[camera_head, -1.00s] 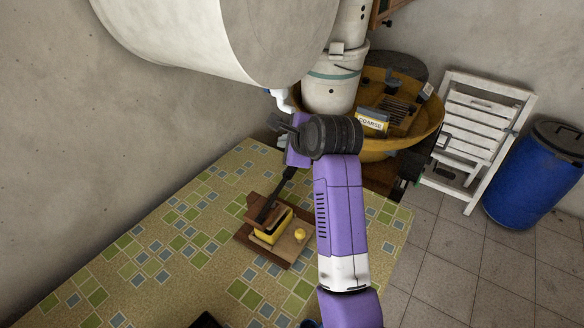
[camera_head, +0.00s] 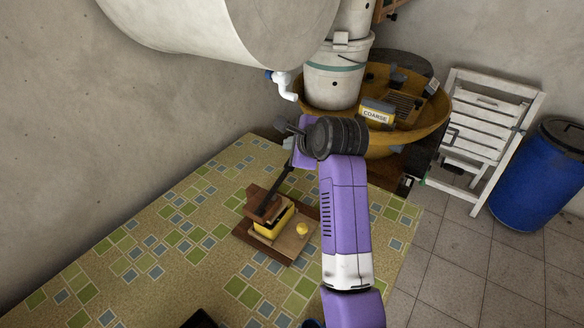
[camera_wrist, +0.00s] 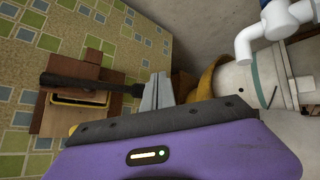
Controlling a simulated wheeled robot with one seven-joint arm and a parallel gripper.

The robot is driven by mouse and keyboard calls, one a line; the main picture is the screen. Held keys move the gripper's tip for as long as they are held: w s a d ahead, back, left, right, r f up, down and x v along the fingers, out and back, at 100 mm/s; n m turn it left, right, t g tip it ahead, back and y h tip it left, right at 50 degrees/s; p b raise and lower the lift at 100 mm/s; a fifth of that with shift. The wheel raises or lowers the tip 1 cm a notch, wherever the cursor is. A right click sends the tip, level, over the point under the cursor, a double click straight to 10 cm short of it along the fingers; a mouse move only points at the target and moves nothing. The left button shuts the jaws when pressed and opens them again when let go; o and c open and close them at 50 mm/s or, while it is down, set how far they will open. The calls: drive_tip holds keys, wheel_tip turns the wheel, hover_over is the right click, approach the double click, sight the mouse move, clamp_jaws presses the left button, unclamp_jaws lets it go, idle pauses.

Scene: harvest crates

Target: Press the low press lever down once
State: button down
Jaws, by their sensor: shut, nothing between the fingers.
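The low press (camera_head: 275,252) is a brown wooden base and post with a yellow box (camera_head: 268,227) and a small yellow knob, standing on the tiled table. Its dark lever (camera_head: 279,188) slopes up from the post toward my gripper (camera_head: 289,143). The lever also shows in the wrist view (camera_wrist: 85,82), its handle end close to my gripper's grey fingers (camera_wrist: 158,92). The fingers are shut with nothing between them. I cannot tell whether they touch the lever. My purple hand hides part of the wrist view.
A yellow-brown basin (camera_head: 436,112) with a "COARSE" label and a white bucket (camera_head: 331,82) stand behind my arm. A white pipe (camera_head: 286,88) comes from the wall. A folded white chair (camera_head: 478,130) and a blue barrel (camera_head: 540,178) stand right. The table's left is clear.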

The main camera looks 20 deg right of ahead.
drive_tip(key=shift+w+d+f, duration=0.15)
drive_tip(key=shift+d+f, duration=0.05)
drive_tip(key=shift+f, duration=0.5)
drive_tip(key=shift+w+d+f, duration=0.15)
drive_tip(key=shift+f, duration=0.55)
idle(0.9)
drive_tip(key=shift+d+f, duration=0.1)
drive_tip(key=shift+f, duration=0.3)
